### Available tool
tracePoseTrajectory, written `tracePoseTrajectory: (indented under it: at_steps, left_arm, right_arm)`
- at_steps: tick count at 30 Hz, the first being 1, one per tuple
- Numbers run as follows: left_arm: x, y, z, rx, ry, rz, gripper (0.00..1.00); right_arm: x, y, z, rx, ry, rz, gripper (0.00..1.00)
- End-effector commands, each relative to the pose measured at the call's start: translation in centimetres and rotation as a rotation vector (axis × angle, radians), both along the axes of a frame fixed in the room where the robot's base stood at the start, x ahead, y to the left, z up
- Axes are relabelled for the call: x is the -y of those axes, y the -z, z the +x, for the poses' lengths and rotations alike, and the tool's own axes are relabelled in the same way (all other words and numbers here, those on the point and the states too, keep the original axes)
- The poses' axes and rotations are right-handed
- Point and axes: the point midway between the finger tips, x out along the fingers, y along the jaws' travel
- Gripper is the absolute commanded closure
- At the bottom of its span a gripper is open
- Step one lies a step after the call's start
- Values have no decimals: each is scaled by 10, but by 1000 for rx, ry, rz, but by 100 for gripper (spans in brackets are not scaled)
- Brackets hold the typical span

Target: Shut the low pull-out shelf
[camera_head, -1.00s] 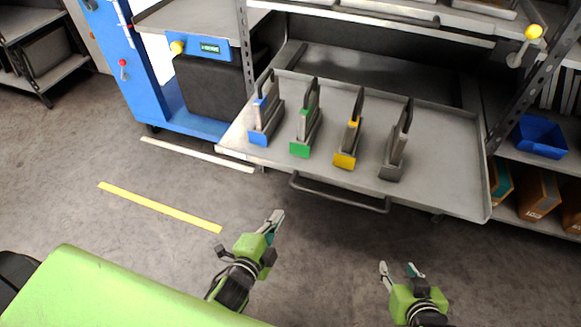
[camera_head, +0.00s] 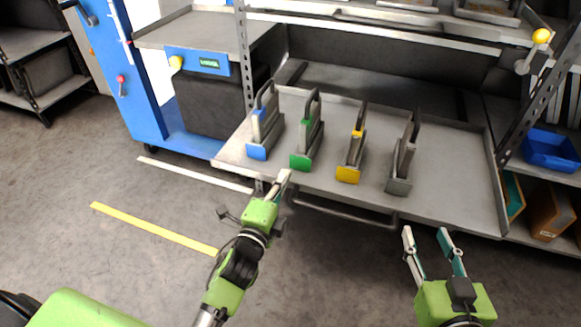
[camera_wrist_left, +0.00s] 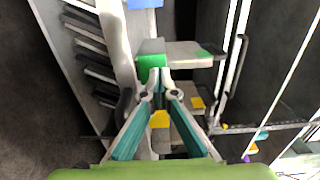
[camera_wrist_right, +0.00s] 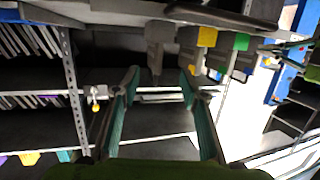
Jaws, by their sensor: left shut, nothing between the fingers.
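The low pull-out shelf (camera_head: 450,195) is a grey tray pulled out from the rack, with a dark bar handle (camera_head: 342,211) along its front edge. Several dies with blue (camera_head: 257,152), green (camera_head: 301,162), yellow (camera_head: 348,175) and grey (camera_head: 398,187) fronts stand on it. My left gripper (camera_head: 284,178) is shut and empty, its tips by the front edge near the handle's left end; I cannot tell whether they touch. In the left wrist view its fingertips (camera_wrist_left: 160,92) meet in front of the dies. My right gripper (camera_head: 426,232) is open and empty, in front of the shelf, right of the handle.
A blue cabinet (camera_head: 120,80) and a cart stand at the left. A rack upright (camera_head: 535,105) with a yellow knob (camera_head: 541,36) and a blue bin (camera_head: 550,150) are at the right. Yellow (camera_head: 150,228) and white floor lines lie on clear floor at left.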

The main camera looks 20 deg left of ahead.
Motion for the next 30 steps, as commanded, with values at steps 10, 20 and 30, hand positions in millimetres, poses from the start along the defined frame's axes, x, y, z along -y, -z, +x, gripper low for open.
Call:
tracePoseTrajectory:
  at_steps: [10,20,30]
  left_arm:
    - [2,1,44,1,0,0,100]
    - [2,0,53,-1,-1,-1,100]
    - [2,0,55,-1,-1,0,100]
  right_arm:
    - [-10,-55,9,257,-17,65,60]
    - [-12,-69,8,317,-20,81,60]
    - [-12,-70,8,319,-20,82,60]
